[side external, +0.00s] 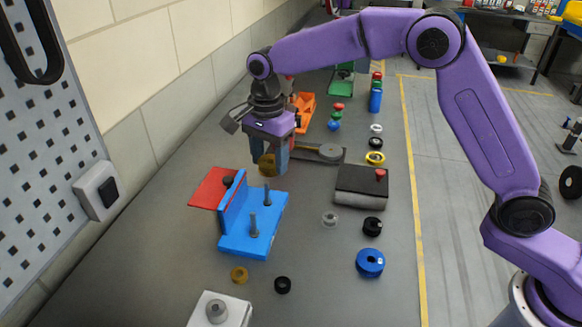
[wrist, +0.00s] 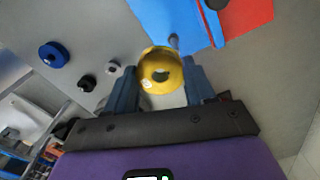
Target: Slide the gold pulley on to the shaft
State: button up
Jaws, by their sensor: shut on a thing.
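My gripper (side external: 271,168) is shut on the gold pulley (side external: 266,163), a thick ring with a dark hole. In the wrist view, the pulley (wrist: 160,60) sits between the two fingertips (wrist: 161,88). It is held up behind and above the blue base (side external: 262,238), which has an upright wall and two grey shafts. The rear shaft (side external: 267,194) stands just below the pulley; the front shaft (side external: 253,225) is bare. In the wrist view, a grey shaft (wrist: 174,42) shows just beyond the pulley. The pulley appears apart from the shafts.
A red plate (side external: 209,188) adjoins the blue wall. A dark box with a red knob (side external: 361,184) stands to the right. Loose rings include a blue one (side external: 370,263), black ones (side external: 372,226) and a yellow one (side external: 375,158). A white block (side external: 221,311) is in front.

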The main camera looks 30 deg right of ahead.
aim_at(266, 182)
jog(key=shift+w+d+f, duration=0.1)
jog(key=shift+w+f, duration=0.1)
jog(key=shift+w, duration=0.5)
jog(key=shift+w+f, duration=0.2)
jog(key=shift+w, duration=0.5)
jog(key=shift+f, duration=2.1)
jog(key=shift+f, duration=1.2)
jog(key=o, duration=1.2)
notch_tip(266, 182, up, 18)
jog(key=shift+f, duration=0.25)
